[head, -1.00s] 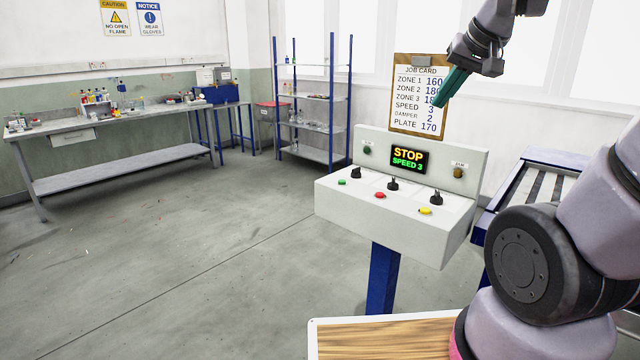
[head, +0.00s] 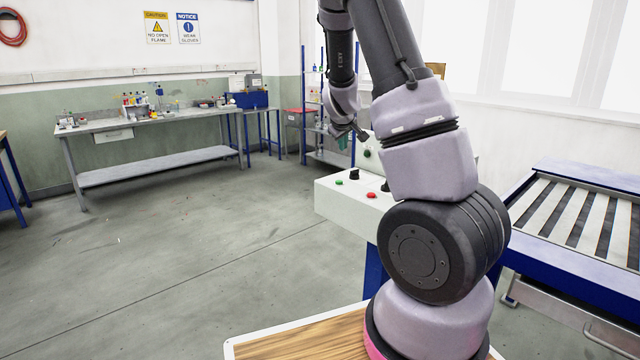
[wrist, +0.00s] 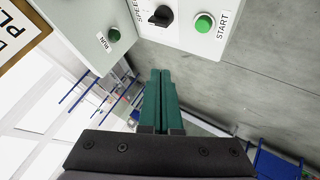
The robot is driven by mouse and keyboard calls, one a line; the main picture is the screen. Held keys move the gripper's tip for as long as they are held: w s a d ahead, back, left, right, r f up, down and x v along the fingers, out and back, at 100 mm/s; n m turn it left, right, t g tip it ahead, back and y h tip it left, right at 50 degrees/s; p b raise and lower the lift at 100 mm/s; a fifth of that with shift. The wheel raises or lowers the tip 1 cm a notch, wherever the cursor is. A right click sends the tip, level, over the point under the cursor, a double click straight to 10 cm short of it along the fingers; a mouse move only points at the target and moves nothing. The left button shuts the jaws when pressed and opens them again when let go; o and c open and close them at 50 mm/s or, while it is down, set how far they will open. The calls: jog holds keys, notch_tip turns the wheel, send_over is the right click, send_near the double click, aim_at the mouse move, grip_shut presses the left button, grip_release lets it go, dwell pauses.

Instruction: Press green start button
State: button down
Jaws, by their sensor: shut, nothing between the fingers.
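The green start button (head: 338,183) is at the left end of the white control box's (head: 345,204) sloped top. In the wrist view the green button (wrist: 203,23) sits beside the label START (wrist: 222,26), near the upper right. My gripper (wrist: 158,72) is shut and empty, its green fingers together. In the wrist view the fingertips appear below and left of the button, apart from it. In the head view the gripper (head: 343,140) is partly hidden by my own arm, above and behind the button. The display is hidden there by my arm.
A black selector knob (wrist: 161,16) is next to the green button. A green RUN lamp (wrist: 114,36) is on the upright panel. A red button (head: 371,195) is right of the start button. A roller conveyor (head: 575,215) stands at the right. The floor left of the box is clear.

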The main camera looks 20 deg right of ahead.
jog(key=shift+w+a+f+n, duration=0.25)
jog(key=shift+w+a+n, duration=0.05)
jog(key=shift+w, duration=0.05)
send_over(340, 184)
jog(key=shift+f, duration=4.4)
jog(key=shift+f, duration=0.4)
jog(key=shift+f, duration=0.5)
jog(key=shift+r, duration=0.9)
